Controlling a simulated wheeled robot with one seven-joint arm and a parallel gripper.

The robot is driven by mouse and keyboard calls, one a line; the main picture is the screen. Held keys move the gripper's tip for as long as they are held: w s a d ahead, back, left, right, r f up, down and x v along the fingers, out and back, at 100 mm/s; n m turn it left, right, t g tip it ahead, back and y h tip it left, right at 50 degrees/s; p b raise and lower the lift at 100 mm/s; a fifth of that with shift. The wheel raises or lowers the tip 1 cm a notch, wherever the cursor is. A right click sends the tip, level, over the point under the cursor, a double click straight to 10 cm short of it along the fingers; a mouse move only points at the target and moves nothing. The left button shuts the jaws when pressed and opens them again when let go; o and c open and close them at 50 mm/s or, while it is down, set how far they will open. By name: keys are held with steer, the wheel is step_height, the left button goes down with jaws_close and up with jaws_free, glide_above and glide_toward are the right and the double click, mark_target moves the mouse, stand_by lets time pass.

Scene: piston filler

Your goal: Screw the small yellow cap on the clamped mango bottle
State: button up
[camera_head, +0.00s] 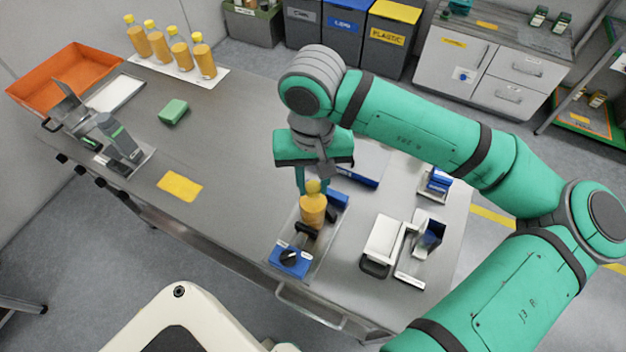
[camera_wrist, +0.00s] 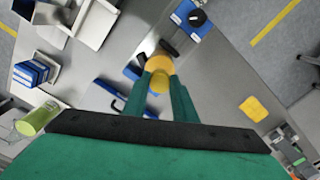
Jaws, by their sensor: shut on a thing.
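The mango bottle (camera_head: 312,211), orange-yellow, stands upright in the clamp (camera_head: 330,214) with its black jaws and blue base, near the table's front edge. The small yellow cap (camera_head: 313,187) is at the bottle's neck, directly below my gripper (camera_head: 308,184). My gripper points down, its green fingers shut on the cap. In the wrist view, the cap (camera_wrist: 160,81) sits between the fingertips (camera_wrist: 161,85), in line with the bottle (camera_wrist: 158,62) behind it. Whether the cap is seated on the thread cannot be told.
Several capped mango bottles (camera_head: 158,46) stand on a white mat at the back left, beside an orange tray (camera_head: 62,72). A green block (camera_head: 173,112) and yellow card (camera_head: 180,186) lie on the table. A white device (camera_head: 383,240) stands right of the clamp.

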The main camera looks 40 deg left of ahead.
steer(key=m, duration=0.7)
steer(key=shift+a, duration=0.1)
steer(key=m, duration=0.7)
steer(key=shift+a, duration=0.1)
steer(key=o, duration=1.1)
